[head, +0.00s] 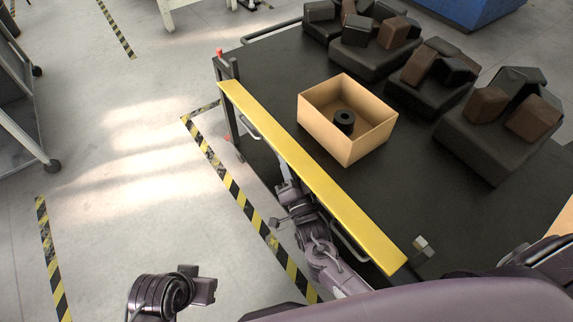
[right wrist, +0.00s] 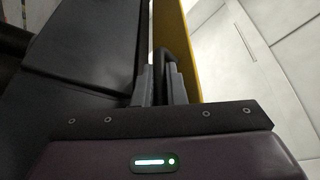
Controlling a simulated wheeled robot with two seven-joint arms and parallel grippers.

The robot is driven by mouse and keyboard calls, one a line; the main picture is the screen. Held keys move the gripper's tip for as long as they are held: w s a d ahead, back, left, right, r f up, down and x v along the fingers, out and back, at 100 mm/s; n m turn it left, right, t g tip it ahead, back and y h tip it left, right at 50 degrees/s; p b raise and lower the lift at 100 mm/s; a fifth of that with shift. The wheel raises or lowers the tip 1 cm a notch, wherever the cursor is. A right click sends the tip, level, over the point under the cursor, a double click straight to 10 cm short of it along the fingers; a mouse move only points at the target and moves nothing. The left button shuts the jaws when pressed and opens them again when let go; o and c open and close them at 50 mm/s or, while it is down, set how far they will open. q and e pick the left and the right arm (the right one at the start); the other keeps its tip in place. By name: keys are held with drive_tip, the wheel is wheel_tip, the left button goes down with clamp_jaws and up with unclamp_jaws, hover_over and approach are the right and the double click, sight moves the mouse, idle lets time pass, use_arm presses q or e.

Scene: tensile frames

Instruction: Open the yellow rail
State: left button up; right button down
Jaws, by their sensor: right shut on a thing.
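The yellow rail (head: 318,182) is a long flat bar along the near-left edge of a dark table, running from a post at upper left to the lower right. Grey handles show on its outer side, one near the far end (head: 249,127). My right gripper (head: 284,188) is at the rail's outer side, near its middle. In the right wrist view its fingers (right wrist: 162,88) are shut on a dark handle bar beside the yellow rail (right wrist: 177,35). My left gripper (head: 203,288) is low at left, away from the rail; its fingers are not clear.
The dark table (head: 270,75) holds an open cardboard box (head: 348,148) with a black ring-shaped part (head: 344,120) inside. Several black trays with brown and black blocks (head: 500,125) stand behind. Striped floor tape (head: 230,187) runs outside the rail. Floor at left is mostly clear.

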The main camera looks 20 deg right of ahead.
use_arm(q)
drive_tip(key=shift+w+d+f, duration=0.1)
drive_tip(key=shift+w+d, duration=0.05)
drive_tip(key=shift+d, duration=0.15)
use_arm(e)
drive_tip(key=shift+f+n+y, duration=0.2)
drive_tip(key=shift+n+y, duration=0.1)
drive_tip(key=shift+n, duration=0.2)
drive_tip(key=c, duration=1.8)
unclamp_jaws()
drive_tip(key=shift+o, duration=0.2)
